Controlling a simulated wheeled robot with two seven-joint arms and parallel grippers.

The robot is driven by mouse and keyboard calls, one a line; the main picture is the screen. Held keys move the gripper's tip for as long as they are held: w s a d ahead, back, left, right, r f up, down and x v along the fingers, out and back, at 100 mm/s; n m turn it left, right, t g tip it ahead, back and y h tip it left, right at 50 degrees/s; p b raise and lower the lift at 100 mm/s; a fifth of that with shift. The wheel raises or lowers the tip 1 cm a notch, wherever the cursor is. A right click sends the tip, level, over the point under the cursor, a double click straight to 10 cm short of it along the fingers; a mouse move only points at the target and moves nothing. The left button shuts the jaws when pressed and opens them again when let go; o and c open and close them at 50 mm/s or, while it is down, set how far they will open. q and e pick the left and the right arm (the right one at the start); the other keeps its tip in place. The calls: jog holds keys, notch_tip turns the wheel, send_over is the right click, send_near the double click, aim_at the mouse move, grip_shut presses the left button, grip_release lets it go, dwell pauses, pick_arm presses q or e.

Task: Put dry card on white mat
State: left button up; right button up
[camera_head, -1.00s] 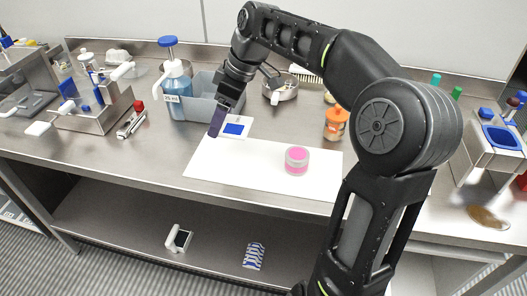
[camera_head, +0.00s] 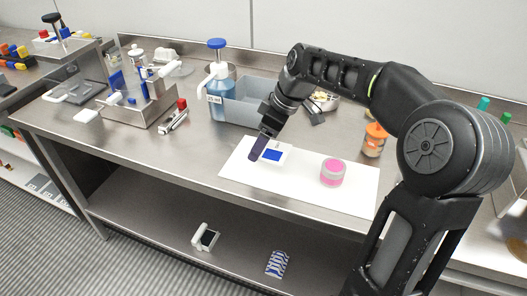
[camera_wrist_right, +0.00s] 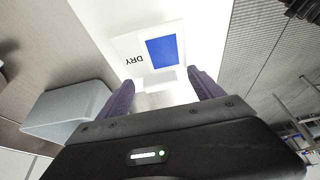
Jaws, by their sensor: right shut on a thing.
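The dry card (camera_wrist_right: 150,48) is white with a blue square and the letters DRY. In the head view the card (camera_head: 284,148) appears over the upper left part of the white mat (camera_head: 300,184). Whether it touches the mat cannot be told. My right gripper (camera_head: 257,152) points down at the card's left side. In the right wrist view the gripper's two purple fingers (camera_wrist_right: 162,90) are on either side of the card's near end, shut on it. A pink-topped round jar (camera_head: 333,171) stands on the mat, right of the card. My left gripper is out of view.
A grey bin (camera_head: 247,108) and a blue pump bottle (camera_head: 217,95) stand behind the mat. An orange-capped jar (camera_head: 374,140) is at the back right. A steel rack (camera_head: 140,108) and a red-tipped tool (camera_head: 176,118) are to the left. The mat's front part is clear.

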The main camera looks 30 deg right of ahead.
aim_at(263, 153)
jog(key=shift+f, duration=1.85)
jog(key=shift+f, duration=0.2)
jog(key=o, duration=1.3)
jog(key=shift+s+d+r, duration=0.1)
jog(key=shift+r, duration=0.35)
jog(key=v, duration=1.1)
jog(key=shift+r, duration=0.25)
